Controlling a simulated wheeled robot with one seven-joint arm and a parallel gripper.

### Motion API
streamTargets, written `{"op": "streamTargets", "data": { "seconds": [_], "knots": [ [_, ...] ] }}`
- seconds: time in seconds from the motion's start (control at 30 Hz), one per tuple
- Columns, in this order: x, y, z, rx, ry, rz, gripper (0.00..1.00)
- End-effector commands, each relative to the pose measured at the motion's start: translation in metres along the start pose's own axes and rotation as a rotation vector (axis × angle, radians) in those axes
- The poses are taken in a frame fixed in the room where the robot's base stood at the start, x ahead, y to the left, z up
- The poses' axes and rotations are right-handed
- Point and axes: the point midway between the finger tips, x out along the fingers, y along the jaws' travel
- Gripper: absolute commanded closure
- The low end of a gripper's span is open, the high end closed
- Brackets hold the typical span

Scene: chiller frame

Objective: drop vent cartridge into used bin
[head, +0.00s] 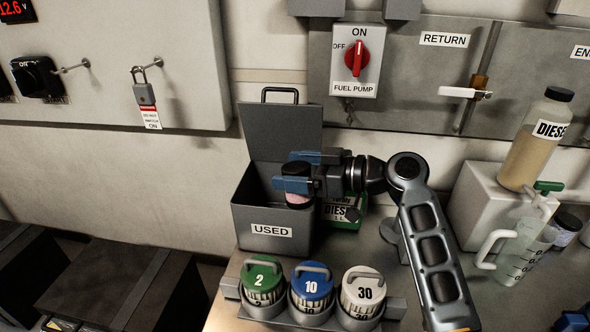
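The used bin (246,217) is a dark grey box labelled USED, and its hinged lid (280,130) stands open at the back. My gripper (298,171) reaches in from the right over the right part of the bin's opening. Its two blue-tipped fingers are on either side of the vent cartridge (297,200), a small round piece with a dark top and a pinkish lower part. The cartridge appears gripped, with its lower part near the bin's rim. The fingers partly hide it, and the bin's inside is mostly hidden.
Green, blue and white numbered canisters (311,287) stand in a rack in front of the bin. A green diesel container (344,212) is behind my gripper. A bottle (537,140) on a white block and a clear jug (524,250) stand at right.

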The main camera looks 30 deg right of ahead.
Motion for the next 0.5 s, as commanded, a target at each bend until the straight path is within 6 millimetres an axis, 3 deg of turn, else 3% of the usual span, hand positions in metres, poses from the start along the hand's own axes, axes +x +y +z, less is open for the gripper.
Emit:
{"op": "streamTargets", "data": {
  "seconds": [0.5],
  "knots": [
    [-0.0016, 0.0001, -0.0094, 0.001, 0.0, 0.0, 0.08]
  ]
}}
